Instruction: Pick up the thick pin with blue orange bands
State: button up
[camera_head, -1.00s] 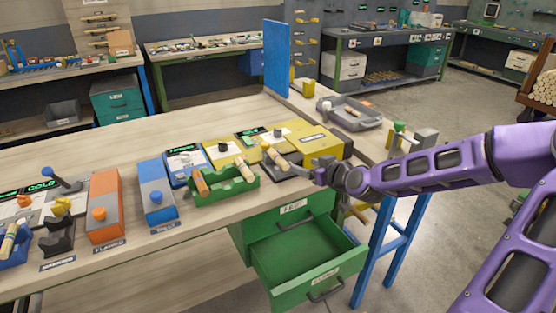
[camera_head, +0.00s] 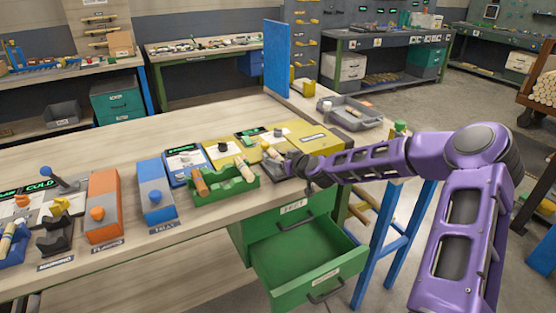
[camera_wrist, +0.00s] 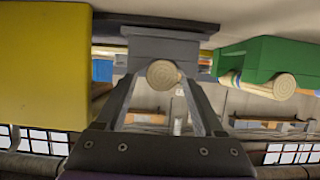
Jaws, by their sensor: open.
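My gripper (camera_head: 292,165) is open at the right end of a small grey fixture (camera_wrist: 165,45) on the bench. In the wrist view its two fingers (camera_wrist: 163,92) stand either side of the round end of a thick wooden pin (camera_wrist: 164,73) on that fixture; I cannot tell whether they touch it. This pin is seen end-on, so its bands are hidden. A green rack (camera_head: 224,193) beside the fixture holds a pale pin (camera_head: 244,168) and an orange-brown pin (camera_head: 200,182). In the wrist view, the rack's nearer pin (camera_wrist: 283,86) shows blue and orange near its side.
Yellow machine blocks (camera_head: 315,137) stand behind the fixture, and a grey tray (camera_head: 350,112) lies further back. An open green drawer (camera_head: 310,262) juts out below the bench edge. Blue and orange boxes (camera_head: 104,210) stand to the left.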

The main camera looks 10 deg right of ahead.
jog(key=shift+w+a+f, duration=0.1)
jog(key=shift+w+f, duration=0.05)
jog(key=shift+w, duration=0.3)
grip_shut()
